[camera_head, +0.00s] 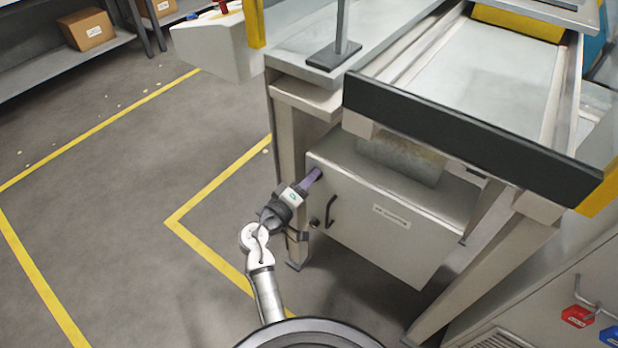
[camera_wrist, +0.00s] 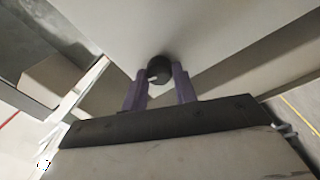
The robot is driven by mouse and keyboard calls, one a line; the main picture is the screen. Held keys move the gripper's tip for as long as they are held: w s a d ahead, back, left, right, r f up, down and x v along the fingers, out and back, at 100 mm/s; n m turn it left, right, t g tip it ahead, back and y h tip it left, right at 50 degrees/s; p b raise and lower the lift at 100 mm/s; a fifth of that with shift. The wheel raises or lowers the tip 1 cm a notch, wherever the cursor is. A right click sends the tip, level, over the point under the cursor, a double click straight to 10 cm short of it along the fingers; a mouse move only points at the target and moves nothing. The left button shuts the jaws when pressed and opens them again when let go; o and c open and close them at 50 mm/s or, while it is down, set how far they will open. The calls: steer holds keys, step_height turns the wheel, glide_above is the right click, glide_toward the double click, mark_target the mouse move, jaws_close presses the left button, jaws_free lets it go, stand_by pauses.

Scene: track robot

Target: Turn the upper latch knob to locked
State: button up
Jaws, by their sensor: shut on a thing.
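The upper latch knob (camera_wrist: 158,69) is a dark round knob with a small pale mark, on the pale cabinet face in the wrist view. My gripper (camera_wrist: 159,76) has its two purple fingers on either side of it, shut on it. In the head view, my gripper (camera_head: 314,176) reaches the upper left of the grey cabinet door (camera_head: 375,225) and hides the upper knob. A lower dark knob (camera_head: 315,222) shows beside the black curved handle (camera_head: 331,211). I cannot tell how far the upper knob is turned.
The cabinet sits under a bench between its legs (camera_head: 480,270). A dark-fronted conveyor or tray (camera_head: 420,135) juts out above it. Red (camera_head: 577,316) and blue tags hang at lower right. Open floor with yellow lines (camera_head: 110,215) lies to the left.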

steer(key=shift+n+p, duration=0.35)
steer(key=shift+n, duration=0.95)
steer(key=o, duration=1)
steer(key=b+v, duration=0.2)
steer(key=v, duration=1.1)
steer(key=shift+s+a+b, duration=0.15)
steer(key=shift+s+b, duration=0.25)
